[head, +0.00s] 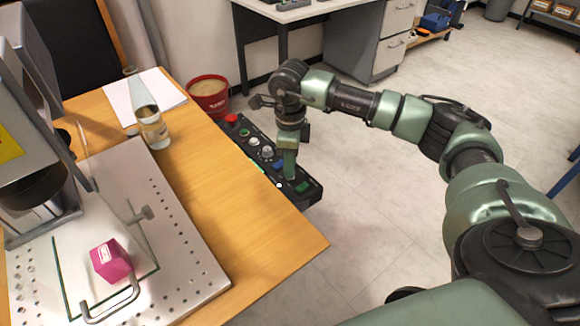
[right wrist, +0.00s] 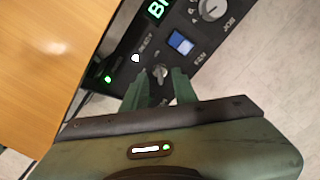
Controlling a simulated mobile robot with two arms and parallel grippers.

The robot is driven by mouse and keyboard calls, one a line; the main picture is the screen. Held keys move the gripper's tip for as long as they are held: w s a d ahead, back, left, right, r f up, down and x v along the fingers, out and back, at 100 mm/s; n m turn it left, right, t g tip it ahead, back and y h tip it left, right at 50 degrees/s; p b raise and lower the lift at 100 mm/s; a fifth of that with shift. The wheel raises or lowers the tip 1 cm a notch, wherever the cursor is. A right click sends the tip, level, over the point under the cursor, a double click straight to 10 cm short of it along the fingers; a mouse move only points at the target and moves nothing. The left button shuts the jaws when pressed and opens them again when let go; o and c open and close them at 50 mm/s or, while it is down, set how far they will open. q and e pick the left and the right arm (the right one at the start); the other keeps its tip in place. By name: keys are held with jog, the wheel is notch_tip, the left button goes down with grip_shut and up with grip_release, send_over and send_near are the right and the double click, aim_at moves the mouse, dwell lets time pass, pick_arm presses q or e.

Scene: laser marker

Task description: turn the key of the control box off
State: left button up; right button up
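The black control box (head: 308,190) is beside the table's right edge in the head view, with a red button, knobs and lit green marks along its top. In the right wrist view the control box (right wrist: 205,52) shows a white knob, a blue switch and a small silver key (right wrist: 160,72) in its lock. My right gripper (head: 290,176) points down over the near end of the box. In the right wrist view its green fingers (right wrist: 160,80) are apart, one on each side of the key; I cannot tell whether they touch it. My left gripper is not in view.
A red bucket (head: 208,103) stands behind the box. Open floor (head: 365,190) lies to the right.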

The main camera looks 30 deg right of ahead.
jog(key=shift+f, duration=0.65)
grip_shut()
